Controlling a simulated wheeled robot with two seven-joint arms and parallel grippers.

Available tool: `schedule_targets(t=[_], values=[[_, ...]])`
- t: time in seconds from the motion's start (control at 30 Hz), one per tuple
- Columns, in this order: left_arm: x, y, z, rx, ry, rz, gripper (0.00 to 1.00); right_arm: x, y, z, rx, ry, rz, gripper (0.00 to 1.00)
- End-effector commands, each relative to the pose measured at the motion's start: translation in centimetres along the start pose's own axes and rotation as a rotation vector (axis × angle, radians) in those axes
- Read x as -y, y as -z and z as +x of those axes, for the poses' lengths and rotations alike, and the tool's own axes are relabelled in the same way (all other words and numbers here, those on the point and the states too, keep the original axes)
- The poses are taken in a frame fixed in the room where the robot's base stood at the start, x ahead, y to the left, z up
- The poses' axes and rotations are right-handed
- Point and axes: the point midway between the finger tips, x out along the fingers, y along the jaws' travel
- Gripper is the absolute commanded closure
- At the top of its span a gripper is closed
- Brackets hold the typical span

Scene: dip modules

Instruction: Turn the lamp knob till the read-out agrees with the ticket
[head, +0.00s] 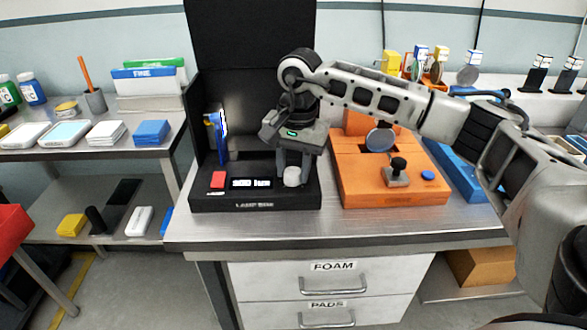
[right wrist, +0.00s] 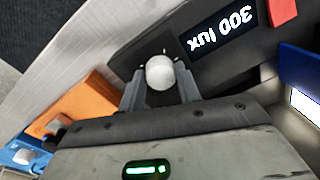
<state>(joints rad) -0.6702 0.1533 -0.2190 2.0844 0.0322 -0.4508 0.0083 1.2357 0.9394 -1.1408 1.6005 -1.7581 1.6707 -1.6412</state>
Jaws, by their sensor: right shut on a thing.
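The lamp box (head: 255,201) is a black unit on the steel bench, with a tall black back panel. Its lit read-out (head: 250,183) is too small to read surely in the head view; in the right wrist view the read-out (right wrist: 222,32) shows upside down as 300 lux. The white round lamp knob (head: 292,176) is at the box's front right. My right gripper (head: 292,170) points down over it, shut on the knob (right wrist: 160,72), with one finger on each side. I cannot make out a ticket with legible writing. My left gripper is out of view.
A red button (head: 218,179) sits left of the read-out, with a blue upright item (head: 215,135) behind it. An orange fixture (head: 360,185) with a black knob stands close on the right. Drawers marked FOAM (head: 334,281) and PADS are below. Shelves stand left.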

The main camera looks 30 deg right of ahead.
Motion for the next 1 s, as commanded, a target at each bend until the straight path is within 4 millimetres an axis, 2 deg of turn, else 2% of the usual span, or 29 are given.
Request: schedule_targets(t=[1.0], values=[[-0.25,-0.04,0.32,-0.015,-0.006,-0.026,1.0,0.28,0.07,-0.23,-0.061,0.008,0.966,0.9]])
